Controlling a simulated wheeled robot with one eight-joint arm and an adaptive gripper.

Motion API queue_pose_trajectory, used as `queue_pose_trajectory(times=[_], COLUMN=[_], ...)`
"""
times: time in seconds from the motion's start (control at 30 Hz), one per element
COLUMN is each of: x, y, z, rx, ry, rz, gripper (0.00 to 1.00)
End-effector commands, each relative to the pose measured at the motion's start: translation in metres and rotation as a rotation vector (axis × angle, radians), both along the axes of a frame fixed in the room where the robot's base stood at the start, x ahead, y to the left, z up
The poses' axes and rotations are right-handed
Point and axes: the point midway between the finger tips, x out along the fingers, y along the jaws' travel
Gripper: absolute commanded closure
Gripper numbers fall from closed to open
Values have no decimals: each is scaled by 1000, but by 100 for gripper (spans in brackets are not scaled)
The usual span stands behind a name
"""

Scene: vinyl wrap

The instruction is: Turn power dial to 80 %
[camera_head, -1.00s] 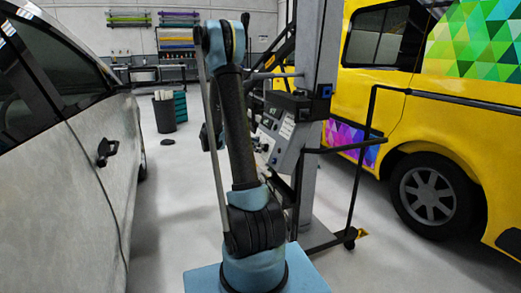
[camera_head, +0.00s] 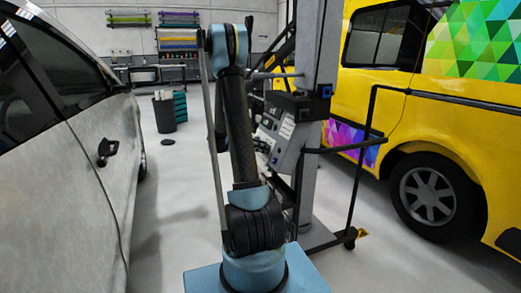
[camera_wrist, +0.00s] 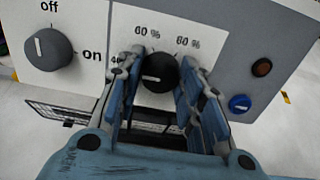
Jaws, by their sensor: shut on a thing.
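The black power dial (camera_wrist: 160,72) sits on the grey-white control panel in the wrist view. Its white mark points left. Percent labels stand above it: one reads 60 %, the one at its upper right looks like 80 %, and one at the left is partly hidden by a finger. My gripper (camera_wrist: 162,64) has its blue-padded fingers on both sides of the dial and is shut on it. In the head view the control panel (camera_head: 284,133) shows on the machine's column; my gripper is hidden there behind my arm.
A grey off/on knob (camera_wrist: 48,48) is left of the dial. A brown button (camera_wrist: 262,67) and a blue knob (camera_wrist: 240,103) are at its right. In the head view, a silver car (camera_head: 65,150) stands left and a yellow van (camera_head: 430,150) right.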

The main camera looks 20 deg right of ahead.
Motion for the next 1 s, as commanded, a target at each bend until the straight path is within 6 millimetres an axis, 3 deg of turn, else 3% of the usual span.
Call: queue_pose_trajectory(times=[0.37,1.0], x=[1,1], y=[0,0], z=[0,0], rx=[2,20], ry=[-82,-603], rz=[-31,-241], gripper=[90,90])
